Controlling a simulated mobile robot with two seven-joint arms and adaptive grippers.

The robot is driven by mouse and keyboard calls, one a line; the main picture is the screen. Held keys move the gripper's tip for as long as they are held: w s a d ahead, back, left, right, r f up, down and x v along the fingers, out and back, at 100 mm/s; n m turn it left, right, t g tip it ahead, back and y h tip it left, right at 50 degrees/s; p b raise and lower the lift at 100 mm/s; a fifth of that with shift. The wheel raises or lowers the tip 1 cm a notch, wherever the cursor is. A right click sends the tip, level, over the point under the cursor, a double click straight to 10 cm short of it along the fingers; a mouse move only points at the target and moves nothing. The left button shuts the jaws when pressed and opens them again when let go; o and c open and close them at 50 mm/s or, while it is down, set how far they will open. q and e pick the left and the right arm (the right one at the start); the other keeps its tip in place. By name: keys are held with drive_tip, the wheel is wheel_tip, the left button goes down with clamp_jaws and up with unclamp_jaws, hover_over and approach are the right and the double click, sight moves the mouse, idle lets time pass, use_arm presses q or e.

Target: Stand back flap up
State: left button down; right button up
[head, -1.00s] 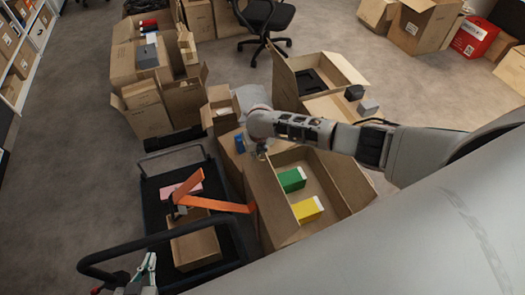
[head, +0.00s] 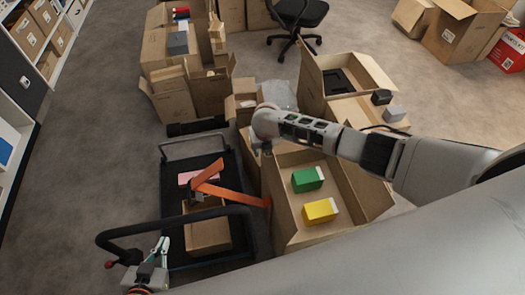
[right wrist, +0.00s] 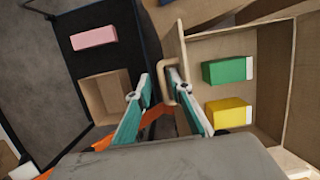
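The open carton (head: 347,222) holds a green box (head: 307,179) and a yellow box (head: 320,211). In the right wrist view, a tan panel edge (right wrist: 172,36) with a loop handle (right wrist: 168,84) rises at the carton's left side. I cannot tell for certain which flap this is. My right gripper (right wrist: 159,73) has its fingers apart. The handle is close to its right finger, and contact is unclear. In the head view my right arm hides most of that gripper. My left gripper (head: 160,245) is low at the left, its fingers apart and empty.
A black cart (head: 176,231) with a dark handle rail stands left of the carton, carrying an open box (head: 208,236) and a pink box (head: 190,177). An orange strip (head: 236,194) reaches toward the carton. More cartons stand behind. Floor at the far left is clear.

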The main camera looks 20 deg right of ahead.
drive_tip(key=shift+w+p+v, duration=0.2)
drive_tip(key=shift+p+v, duration=0.25)
drive_tip(key=shift+v, duration=0.35)
drive_tip(key=shift+w+p+v, duration=0.2)
drive_tip(key=shift+p+v, duration=0.25)
drive_tip(key=shift+v, duration=0.3)
wheel_tip(320, 180, up, 2)
drive_tip(key=shift+d+r, duration=0.1)
drive_tip(key=shift+r, duration=0.05)
drive_tip(key=shift+w+v, duration=0.15)
drive_tip(key=shift+v, duration=0.55)
drive_tip(key=shift+w+v, duration=0.2)
drive_tip(key=shift+v, duration=0.45)
